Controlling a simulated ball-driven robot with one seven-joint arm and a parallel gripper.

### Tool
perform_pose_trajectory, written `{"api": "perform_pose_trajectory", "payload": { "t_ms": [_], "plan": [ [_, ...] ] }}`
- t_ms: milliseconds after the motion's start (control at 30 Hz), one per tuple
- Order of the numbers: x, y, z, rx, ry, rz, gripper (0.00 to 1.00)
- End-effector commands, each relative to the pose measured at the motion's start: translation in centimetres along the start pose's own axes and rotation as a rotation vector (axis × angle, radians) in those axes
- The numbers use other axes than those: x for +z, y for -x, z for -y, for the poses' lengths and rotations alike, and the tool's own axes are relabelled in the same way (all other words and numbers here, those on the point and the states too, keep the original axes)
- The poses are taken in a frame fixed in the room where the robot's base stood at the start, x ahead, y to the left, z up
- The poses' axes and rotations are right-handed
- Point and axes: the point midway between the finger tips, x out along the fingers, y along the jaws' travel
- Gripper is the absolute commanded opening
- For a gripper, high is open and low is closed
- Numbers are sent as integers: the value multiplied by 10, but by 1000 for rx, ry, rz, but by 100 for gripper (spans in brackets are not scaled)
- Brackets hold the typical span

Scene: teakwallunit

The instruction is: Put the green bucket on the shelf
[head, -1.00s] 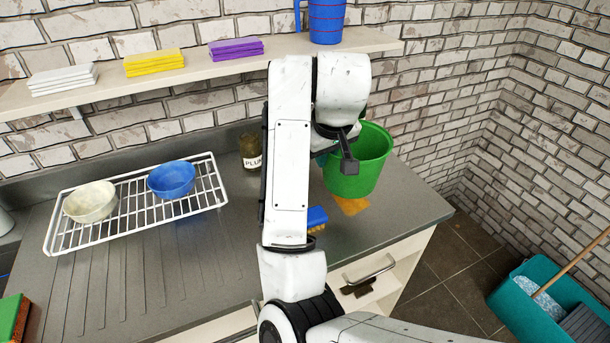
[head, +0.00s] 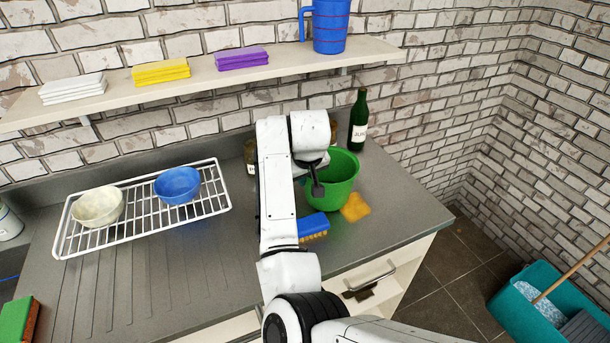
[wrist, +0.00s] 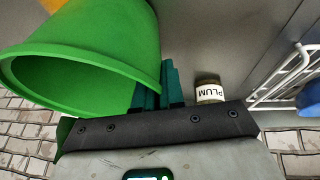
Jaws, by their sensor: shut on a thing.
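The green bucket (head: 345,188) is upright at the right part of the counter, below the shelf; I cannot tell whether its base touches the counter. My gripper is shut on the bucket's rim; its teal fingers (wrist: 160,88) show in the wrist view, against the green bucket wall (wrist: 105,55). In the head view my wrist hides the fingers and the bucket's left side. The pale wall shelf (head: 285,65) runs along the brick wall above the counter. It carries white, yellow and purple cloth stacks and, near its right end, a blue jug (head: 330,27).
A dark green bottle (head: 358,122) stands behind the bucket. A yellow sponge (head: 355,207) and blue brush (head: 313,226) lie close by. A plum jar (wrist: 209,91) is near my fingers. A dish rack (head: 140,215) with two bowls is left. The shelf is bare between purple cloths and jug.

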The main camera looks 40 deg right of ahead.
Motion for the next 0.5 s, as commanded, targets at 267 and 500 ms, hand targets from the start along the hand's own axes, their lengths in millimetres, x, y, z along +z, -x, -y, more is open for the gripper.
{"api": "perform_pose_trajectory", "payload": {
  "t_ms": [267,500],
  "plan": [
    [1,-2,0,0,0,0,0],
    [2,-5,0,0,0,0,18]
  ]
}}
